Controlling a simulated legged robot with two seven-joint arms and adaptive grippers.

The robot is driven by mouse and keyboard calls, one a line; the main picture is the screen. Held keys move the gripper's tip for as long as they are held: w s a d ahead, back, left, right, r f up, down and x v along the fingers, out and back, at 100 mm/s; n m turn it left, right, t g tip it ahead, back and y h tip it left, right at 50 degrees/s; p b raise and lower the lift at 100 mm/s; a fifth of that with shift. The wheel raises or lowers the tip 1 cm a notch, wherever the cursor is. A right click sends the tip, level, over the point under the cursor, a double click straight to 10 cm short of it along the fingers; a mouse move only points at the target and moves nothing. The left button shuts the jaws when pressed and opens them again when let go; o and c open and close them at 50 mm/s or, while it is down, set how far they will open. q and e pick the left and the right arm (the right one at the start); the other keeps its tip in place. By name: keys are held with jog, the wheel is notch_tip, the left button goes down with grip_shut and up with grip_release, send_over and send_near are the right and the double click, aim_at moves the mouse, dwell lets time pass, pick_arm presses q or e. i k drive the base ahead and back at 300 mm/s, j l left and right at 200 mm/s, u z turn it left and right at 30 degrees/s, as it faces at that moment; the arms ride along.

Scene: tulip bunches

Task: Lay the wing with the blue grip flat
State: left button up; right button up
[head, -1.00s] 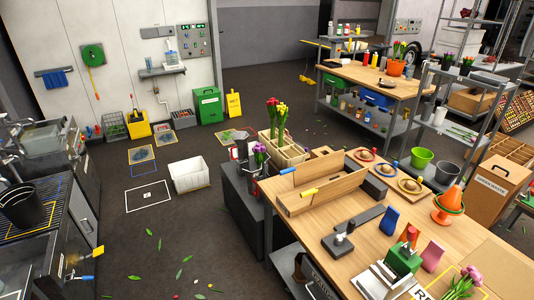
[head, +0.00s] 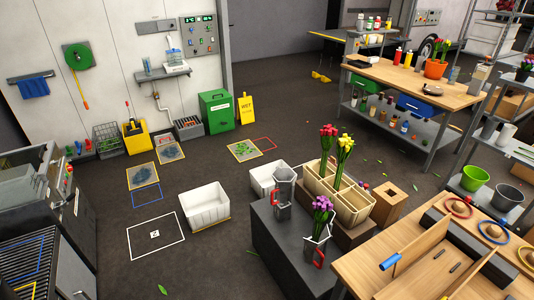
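The wing with the blue grip (head: 408,248) is a thin wooden board at the left side of a dark-and-wood assembly on the wooden bench, at the lower right of the head view. It appears raised on edge, though its exact tilt is hard to tell. Neither of my grippers is in view.
A dark cabinet (head: 270,252) left of the bench (head: 350,272) carries grey jugs and flowers. A wooden planter (head: 338,198) with tulips stands behind. Ringed round items (head: 459,208) lie on the bench at the right. A white crate (head: 206,207) sits on the floor, open floor around it.

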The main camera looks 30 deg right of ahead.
aim_at(409, 254)
jog(key=i+z, duration=0.2)
jog(key=i, duration=0.3)
jog(key=i+z, duration=0.2)
jog(key=i, duration=0.25)
jog(key=i+j+z, duration=0.2)
jog(key=i, duration=0.3)
jog(key=i+j+z, duration=0.2)
jog(key=i, duration=0.25)
jog(key=i+z, duration=0.1)
jog(key=z, duration=2.15)
